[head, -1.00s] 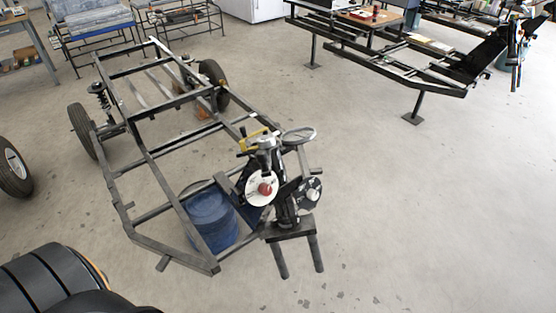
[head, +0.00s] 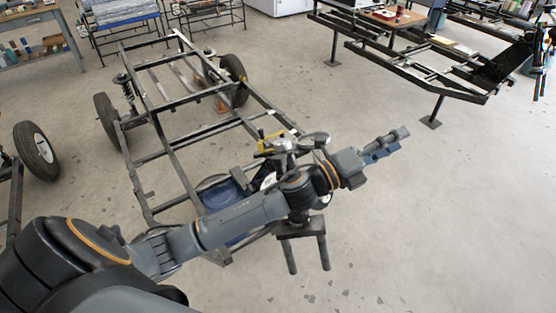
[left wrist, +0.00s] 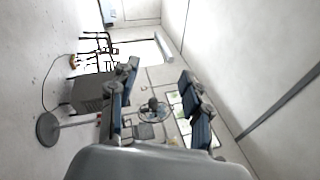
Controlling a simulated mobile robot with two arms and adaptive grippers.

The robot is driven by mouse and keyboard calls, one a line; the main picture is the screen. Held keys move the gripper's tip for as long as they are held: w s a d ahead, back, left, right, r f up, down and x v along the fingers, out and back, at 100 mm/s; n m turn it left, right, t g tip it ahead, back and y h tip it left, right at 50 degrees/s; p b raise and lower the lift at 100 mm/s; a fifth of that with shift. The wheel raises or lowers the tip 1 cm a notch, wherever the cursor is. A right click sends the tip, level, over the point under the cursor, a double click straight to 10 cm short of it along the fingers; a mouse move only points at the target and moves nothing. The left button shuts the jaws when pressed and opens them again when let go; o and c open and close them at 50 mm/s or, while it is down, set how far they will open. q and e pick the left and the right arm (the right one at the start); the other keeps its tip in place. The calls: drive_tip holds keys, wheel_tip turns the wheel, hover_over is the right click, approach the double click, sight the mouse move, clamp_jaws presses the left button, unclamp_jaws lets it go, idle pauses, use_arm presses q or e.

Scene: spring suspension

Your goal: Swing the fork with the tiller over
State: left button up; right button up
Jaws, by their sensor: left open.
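The fork (head: 305,229) is a dark bracket with two legs pointing down, at the front end of the black frame (head: 160,140). My left forearm crosses in front of it and hides most of its upper part. A silver head piece (head: 283,143) and a yellow part (head: 266,146) show above my arm; I cannot tell which part is the tiller. My left gripper (head: 388,145) is to the right of the fork, past it, touching nothing visible. In the left wrist view its fingers (left wrist: 160,76) are apart, with nothing between them. My right gripper is out of view.
A blue drum (head: 226,192) sits inside the frame's front, partly hidden by my arm. A second frame on stands (head: 400,50) is at the back right. The floor right of the fork is clear. A pedestal fan (left wrist: 153,110) shows in the left wrist view.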

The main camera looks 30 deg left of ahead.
use_arm(q)
drive_tip(key=d+r+m+g+h, duration=0.25)
drive_tip(key=m+g+h, duration=0.35)
drive_tip(key=m, duration=0.6)
drive_tip(key=m+g+y, duration=1.3)
drive_tip(key=m+y, duration=0.1)
drive_tip(key=m, duration=0.2)
approach(277, 156)
drive_tip(key=p+x, duration=0.4)
drive_tip(key=x, duration=0.6)
drive_tip(key=shift+s+d+f, duration=0.1)
drive_tip(key=shift+s+f, duration=0.05)
drive_tip(key=shift+f, duration=0.05)
drive_tip(key=shift+s+d+f, duration=0.1)
drive_tip(key=shift+d+f, duration=0.1)
drive_tip(key=shift+f, duration=0.4)
